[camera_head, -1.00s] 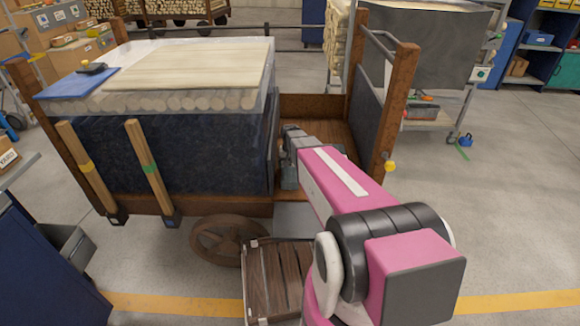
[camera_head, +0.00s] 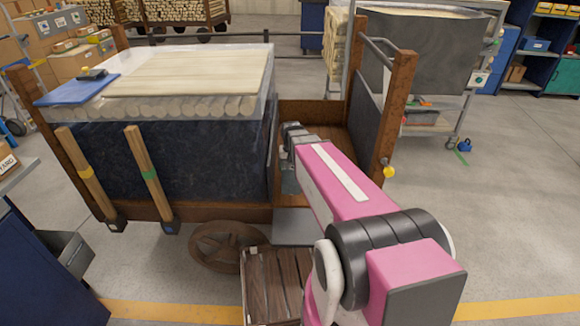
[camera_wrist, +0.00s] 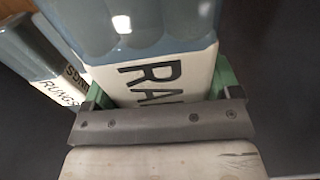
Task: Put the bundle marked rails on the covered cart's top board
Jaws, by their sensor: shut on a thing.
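In the wrist view my gripper (camera_wrist: 160,90) is shut on a bundle (camera_wrist: 152,40) with a rounded blue-grey wrap. Its white band shows "RA"; a grey bar of my gripper hides the rest of the word. In the head view the end of my arm (camera_head: 290,140) is at the right end of the covered cart, beside the covered load; the bundle is hidden there. The covered cart (camera_head: 190,212) carries pale rods under a clear sheet. Its pale top board (camera_head: 190,75) lies flat on top.
A blue board (camera_head: 70,92) with a dark device (camera_head: 92,74) lies at the top board's left. Two wooden stakes (camera_head: 150,172) lean on the cart's front. A bundle marked rungs (camera_wrist: 55,90) is left of mine. A slatted crate (camera_head: 275,285) stands in front.

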